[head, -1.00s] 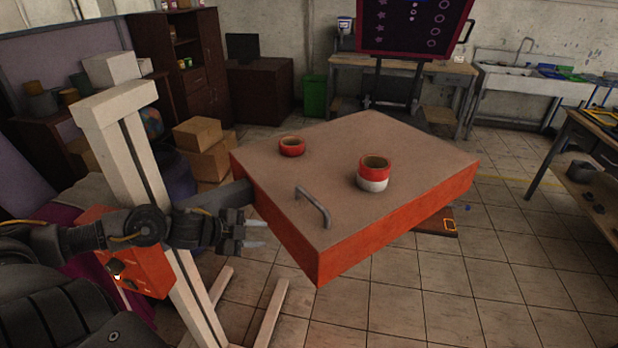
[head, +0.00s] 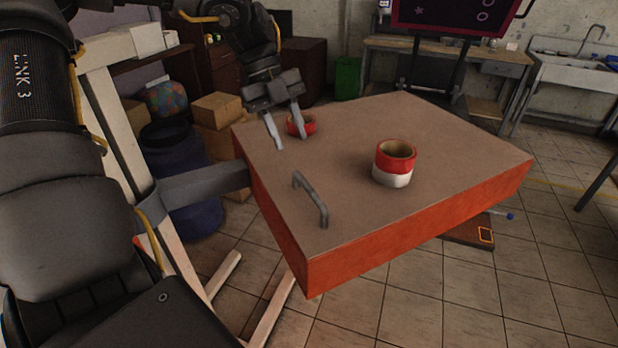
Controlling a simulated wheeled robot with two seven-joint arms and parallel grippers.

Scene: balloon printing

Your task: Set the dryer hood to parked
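The dryer hood (head: 350,215) is a wide box with a brown top and orange sides, carried by a grey arm (head: 205,187) from a pale upright stand (head: 112,130) at the left. A grey bar handle (head: 311,200) stands on its top near the front left corner. My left gripper (head: 289,143) points down above the hood's back left part, fingers apart and empty, behind the handle and not touching it. Its fingers partly cover a small red roll (head: 308,126). My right gripper is not in view.
A taller red and white roll (head: 394,164) stands on the hood's top. Cardboard boxes (head: 217,112) and a dark blue barrel (head: 185,180) are behind the stand. A workbench (head: 440,58) and a sink (head: 575,62) line the back wall. The floor at the right is mostly clear.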

